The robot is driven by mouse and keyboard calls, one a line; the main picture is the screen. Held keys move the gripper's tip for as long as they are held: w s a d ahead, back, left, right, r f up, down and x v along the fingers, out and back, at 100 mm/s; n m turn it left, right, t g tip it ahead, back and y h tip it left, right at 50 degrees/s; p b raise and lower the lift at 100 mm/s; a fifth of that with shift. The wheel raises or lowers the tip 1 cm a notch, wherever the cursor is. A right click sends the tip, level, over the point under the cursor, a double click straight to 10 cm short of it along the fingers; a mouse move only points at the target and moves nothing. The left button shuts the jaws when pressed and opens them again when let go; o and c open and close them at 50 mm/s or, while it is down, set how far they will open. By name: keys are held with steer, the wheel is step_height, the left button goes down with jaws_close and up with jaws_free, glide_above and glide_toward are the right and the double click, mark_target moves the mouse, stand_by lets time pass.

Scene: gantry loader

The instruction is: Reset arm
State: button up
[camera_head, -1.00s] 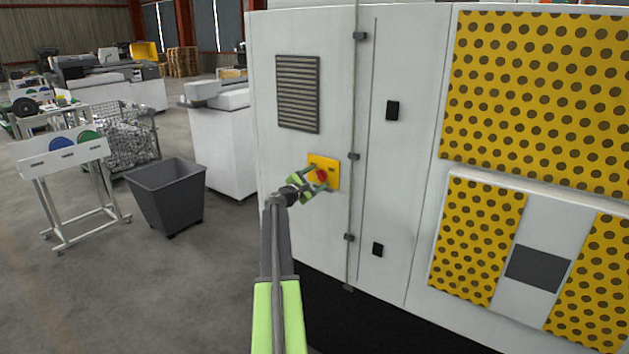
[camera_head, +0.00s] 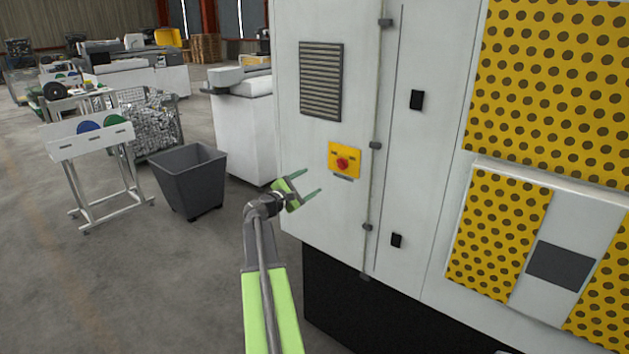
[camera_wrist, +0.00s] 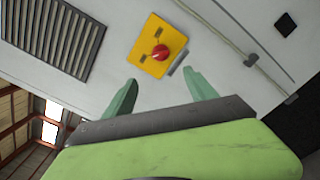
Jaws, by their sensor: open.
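My gripper (camera_head: 312,184) is open and empty, with its two green fingers spread apart. In the head view it is in front of the white cabinet (camera_head: 300,148), below and left of a yellow plate (camera_head: 344,148) with a red knob (camera_head: 342,163). In the wrist view the fingers (camera_wrist: 158,90) point toward the cabinet front. The yellow plate (camera_wrist: 148,40) and red knob (camera_wrist: 160,52) show beyond the fingertips, and nothing is between the fingers. The fingers look clear of the plate.
The cabinet has a dark vent (camera_head: 321,82), black latches (camera_head: 416,100) and yellow perforated panels (camera_head: 550,90). A grey bin (camera_head: 190,180) and a white stand (camera_head: 92,146) are on the left. Open grey floor lies left of my arm.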

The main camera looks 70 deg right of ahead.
stand_by(0.4)
steer(key=w+a+n+t, duration=0.2)
steer(key=w+a+t, duration=0.1)
steer(key=w+a, duration=0.55)
steer(key=w+a+n+t, duration=0.1)
steer(key=w+a+t, duration=0.1)
steer(key=w+a, duration=0.65)
steer(key=w+a+f+t+y, duration=0.2)
steer(key=w+a+f, duration=0.2)
steer(key=w+a, duration=0.3)
steer(key=w+a+f+t+y, duration=0.1)
steer(key=w+a+f, duration=0.3)
steer(key=a, duration=0.6)
steer(key=a+f+m+y, duration=0.2)
steer(key=a+f+y, duration=0.25)
steer(key=a, duration=0.85)
steer(key=a+f+m+y, duration=0.1)
steer(key=a+f+y, duration=0.35)
steer(key=a, duration=0.85)
steer(key=s+a+f+m+g+y, duration=0.1)
steer(key=s+a+f+m+y, duration=0.1)
steer(key=s+a, duration=0.3)
steer(key=s+a+f+m+g+y, duration=0.2)
steer(key=s+a, duration=0.4)
steer(key=a, duration=0.5)
step_height(320, 180, down, 3)
steer(key=shift+a+r+m+y, duration=0.1)
steer(key=shift+a+m+y, duration=0.2)
steer(key=shift+m+y, duration=0.6)
